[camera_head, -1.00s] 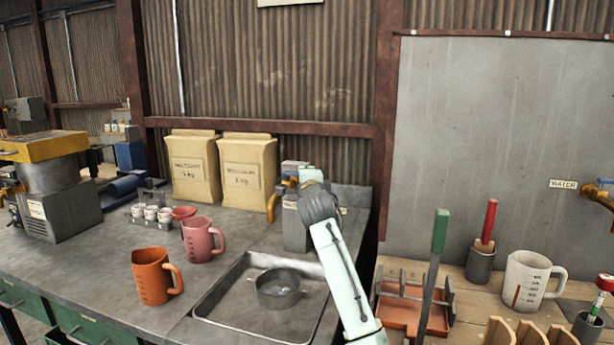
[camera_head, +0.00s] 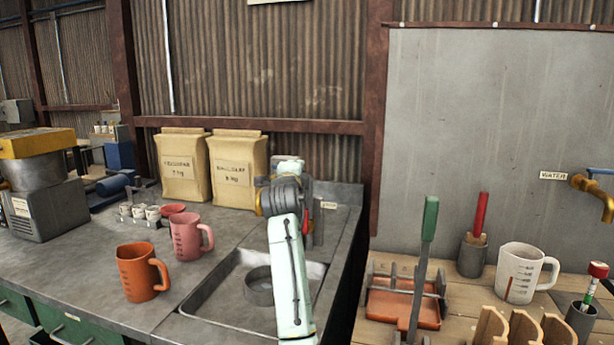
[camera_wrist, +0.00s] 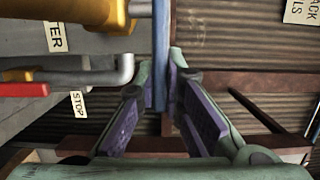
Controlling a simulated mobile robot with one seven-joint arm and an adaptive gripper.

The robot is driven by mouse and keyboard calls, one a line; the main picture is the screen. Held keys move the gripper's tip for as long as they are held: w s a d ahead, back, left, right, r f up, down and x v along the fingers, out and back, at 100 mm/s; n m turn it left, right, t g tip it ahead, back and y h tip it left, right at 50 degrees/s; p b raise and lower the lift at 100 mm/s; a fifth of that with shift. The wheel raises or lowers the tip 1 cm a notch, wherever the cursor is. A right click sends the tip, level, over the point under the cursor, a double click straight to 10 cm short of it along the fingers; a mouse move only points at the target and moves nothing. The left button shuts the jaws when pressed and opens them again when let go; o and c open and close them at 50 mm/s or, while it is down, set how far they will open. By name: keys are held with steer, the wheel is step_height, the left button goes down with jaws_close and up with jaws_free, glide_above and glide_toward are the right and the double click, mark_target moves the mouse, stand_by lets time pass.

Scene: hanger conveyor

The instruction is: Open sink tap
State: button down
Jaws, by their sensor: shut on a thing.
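The sink (camera_head: 235,262) is a metal basin set in the counter. The sink tap stands at its back, mostly hidden behind my arm in the head view; a bit of its yellow pipe (camera_head: 260,200) shows beside my wrist. In the wrist view its yellow body (camera_wrist: 75,78) is at upper left, and a blue lever (camera_wrist: 160,50) runs between my fingertips. My gripper (camera_wrist: 163,75) is shut on that blue lever, one purple-padded finger on each side. The fingertips are hidden in the head view.
A round metal pan (camera_head: 257,280) sits in the sink, partly behind my arm. An orange jug (camera_head: 137,272) and a pink jug (camera_head: 186,238) stand left of the sink. Two paper sacks (camera_head: 238,172) stand behind. A wooden bench with tools and a white jug (camera_head: 520,272) is at right.

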steer(key=shift+s+a+r+m+h, duration=0.2)
steer(key=shift+s+a+m+h, duration=0.15)
steer(key=shift+h, duration=0.15)
steer(key=shift+s+a+f+m+g+h+b, duration=0.1)
steer(key=shift+s+m+g+h+b, duration=0.15)
steer(key=shift+m+h, duration=0.4)
steer(key=shift+s+f+m+g+h+b, duration=0.15)
steer(key=shift+m+h+b, duration=0.15)
steer(key=shift+h, duration=0.55)
steer(key=c, duration=1.9)
jaws_free()
steer(key=shift+s+r, duration=0.15)
steer(key=shift+c, duration=0.2)
steer(key=shift+o, duration=1.3)
steer(key=v, duration=1.1)
steer(key=shift+s, duration=0.4)
steer(key=shift+a, duration=0.1)
